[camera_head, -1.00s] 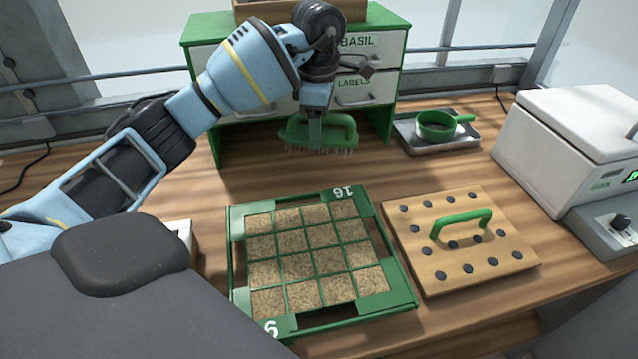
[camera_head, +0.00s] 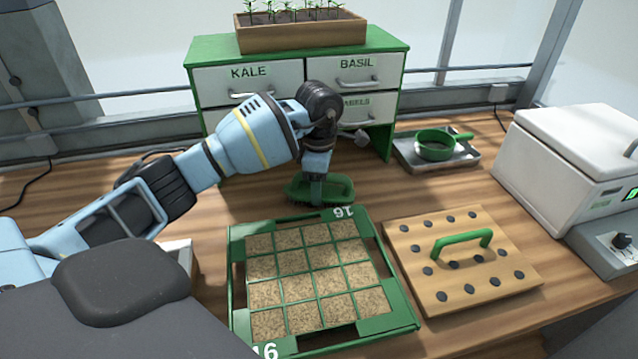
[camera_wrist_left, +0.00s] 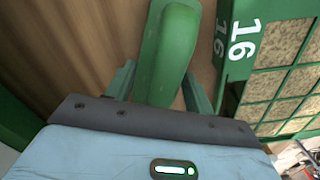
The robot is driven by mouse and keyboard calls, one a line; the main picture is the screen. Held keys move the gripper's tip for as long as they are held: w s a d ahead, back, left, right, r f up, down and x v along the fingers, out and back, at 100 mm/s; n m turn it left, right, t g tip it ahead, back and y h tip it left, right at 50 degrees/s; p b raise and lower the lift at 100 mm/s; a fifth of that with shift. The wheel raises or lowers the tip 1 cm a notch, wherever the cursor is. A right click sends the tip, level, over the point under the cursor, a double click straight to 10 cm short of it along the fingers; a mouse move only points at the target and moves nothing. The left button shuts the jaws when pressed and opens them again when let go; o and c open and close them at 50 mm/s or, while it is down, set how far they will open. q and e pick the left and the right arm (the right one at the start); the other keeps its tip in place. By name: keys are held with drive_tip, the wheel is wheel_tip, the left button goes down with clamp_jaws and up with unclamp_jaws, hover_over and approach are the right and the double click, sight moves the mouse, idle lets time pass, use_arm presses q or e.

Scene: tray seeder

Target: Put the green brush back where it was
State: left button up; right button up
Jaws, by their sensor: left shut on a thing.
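My left gripper (camera_head: 314,182) points down behind the tray and is shut on the green brush (camera_head: 340,187). The brush is low, at or just above the wooden bench between the seed tray and the drawer cabinet; I cannot tell whether it touches the wood. In the left wrist view the green brush (camera_wrist_left: 168,45) lies lengthwise between the fingers of the left gripper (camera_wrist_left: 160,85), beside the tray corner marked 16. The bristles are hidden in both views now. My right gripper is not in view.
The green seed tray (camera_head: 238,290) with soil-filled cells stands just in front of the brush. A wooden peg board (camera_head: 465,240) with a green handle lies to its right. Behind are the drawer cabinet (camera_head: 240,87) and a metal tray (camera_head: 410,155) holding a green sieve (camera_head: 435,146). A white machine (camera_head: 560,160) stands far right.

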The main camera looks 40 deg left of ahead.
use_arm(q)
drive_tip(key=shift+f, duration=0.15)
drive_tip(key=o, duration=0.9)
drive_tip(key=shift+o, duration=0.2)
wheel_tip(320, 180, up, 12)
drive_tip(key=shift+r, duration=0.1)
idle(0.5)
